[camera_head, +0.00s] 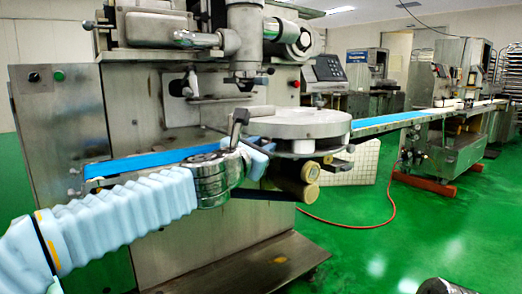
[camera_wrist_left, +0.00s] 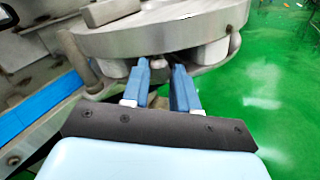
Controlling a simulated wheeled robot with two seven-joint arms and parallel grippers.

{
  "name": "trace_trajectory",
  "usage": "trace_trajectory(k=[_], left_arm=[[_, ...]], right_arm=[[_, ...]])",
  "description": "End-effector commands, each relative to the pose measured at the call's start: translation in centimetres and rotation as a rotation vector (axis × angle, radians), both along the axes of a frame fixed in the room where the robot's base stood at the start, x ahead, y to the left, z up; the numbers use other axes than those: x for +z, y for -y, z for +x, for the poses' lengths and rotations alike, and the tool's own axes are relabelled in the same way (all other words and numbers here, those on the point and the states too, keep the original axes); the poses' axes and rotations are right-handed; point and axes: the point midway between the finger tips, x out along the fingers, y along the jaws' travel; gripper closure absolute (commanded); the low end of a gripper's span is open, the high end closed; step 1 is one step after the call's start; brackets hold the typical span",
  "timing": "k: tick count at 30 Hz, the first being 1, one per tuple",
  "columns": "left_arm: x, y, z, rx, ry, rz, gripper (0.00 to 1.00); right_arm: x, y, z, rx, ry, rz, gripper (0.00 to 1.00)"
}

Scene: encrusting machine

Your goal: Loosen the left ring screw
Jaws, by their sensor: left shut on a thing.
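The encrusting machine's round metal ring plate (camera_head: 300,125) stands at the machine's front. My left arm reaches in from the left, and my left gripper (camera_head: 260,148) is at the near left side of the plate, partly hidden by my wrist. In the left wrist view the gripper's blue fingers (camera_wrist_left: 163,88) point up under the plate's rim (camera_wrist_left: 160,38). They are shut on a small grey metal piece, the left ring screw (camera_wrist_left: 159,73), which shows only in part between them. In the head view the screw is hidden.
A blue conveyor belt (camera_head: 150,163) runs behind my left arm, and another (camera_head: 395,120) leads off to the right. White round posts (camera_wrist_left: 208,54) stand under the plate beside the fingers. Brass-coloured roller ends (camera_head: 307,193) jut out below.

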Motion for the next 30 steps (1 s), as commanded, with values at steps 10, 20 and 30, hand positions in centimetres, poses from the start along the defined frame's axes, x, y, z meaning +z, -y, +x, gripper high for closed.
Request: trace_trajectory(k=[10, 20, 30], left_arm=[[-0.15, 0.04, 0.02, -0.001, -0.026, -0.052, 1.00], [-0.14, 0.04, 0.03, -0.001, -0.026, -0.053, 1.00], [-0.04, 0.00, 0.01, 0.000, -0.024, -0.052, 0.46]], right_arm=[[-0.19, -0.03, -0.01, 0.000, -0.001, 0.001, 1.00], [-0.18, -0.03, -0.01, 0.000, -0.001, 0.001, 1.00], [-0.17, -0.02, 0.00, 0.000, 0.000, 0.001, 1.00]])
